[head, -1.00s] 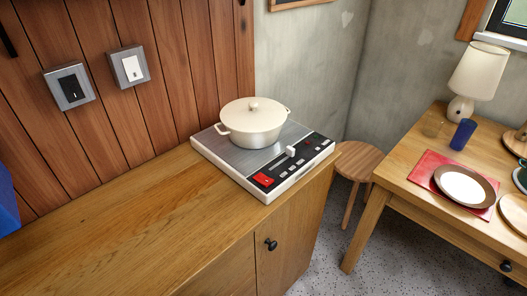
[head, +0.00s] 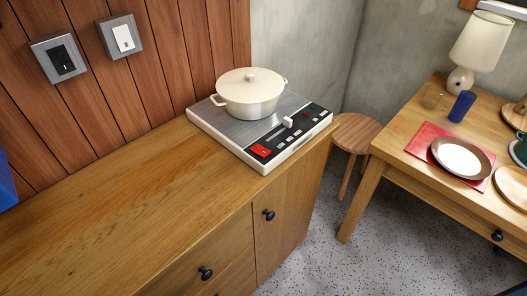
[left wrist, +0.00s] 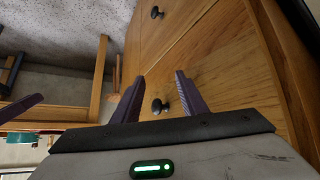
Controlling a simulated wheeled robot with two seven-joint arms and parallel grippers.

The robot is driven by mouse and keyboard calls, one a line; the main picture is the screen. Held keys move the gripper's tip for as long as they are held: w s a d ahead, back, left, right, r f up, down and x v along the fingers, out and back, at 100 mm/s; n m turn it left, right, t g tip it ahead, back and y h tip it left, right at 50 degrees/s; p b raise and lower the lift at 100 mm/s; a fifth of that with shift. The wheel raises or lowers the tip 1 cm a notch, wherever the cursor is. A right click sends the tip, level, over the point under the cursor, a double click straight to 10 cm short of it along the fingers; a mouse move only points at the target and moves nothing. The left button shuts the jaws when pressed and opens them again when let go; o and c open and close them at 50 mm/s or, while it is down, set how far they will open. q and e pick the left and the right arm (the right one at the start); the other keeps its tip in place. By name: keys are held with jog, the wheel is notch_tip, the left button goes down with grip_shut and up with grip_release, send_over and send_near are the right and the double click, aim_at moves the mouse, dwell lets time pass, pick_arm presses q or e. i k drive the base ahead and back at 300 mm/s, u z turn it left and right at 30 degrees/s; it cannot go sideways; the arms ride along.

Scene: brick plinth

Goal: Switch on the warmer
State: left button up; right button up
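The warmer (head: 225,123) is a flat white appliance with a grey plate, on the wooden cabinet top near its right end. Its dark front panel carries a red switch (head: 261,151), a white slider knob (head: 288,122) and several small buttons. Whether the switch is on cannot be told. A cream lidded pot (head: 250,97) stands on the plate. My left gripper (left wrist: 160,76) shows only in the left wrist view, with its two dark fingers apart and nothing between them. It faces the wooden cabinet front, away from the warmer.
Two wall switches, black (head: 61,59) and white (head: 122,37), are on the plank wall. A stool (head: 353,134) and a laid table (head: 400,160) stand right. Dark knobs (head: 268,214) stick out from the cabinet front.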

aim_at(258, 150)
jog(key=k, duration=0.5)
jog(key=z, duration=0.95)
jog(key=i, duration=0.7)
jog(key=u, duration=1.8)
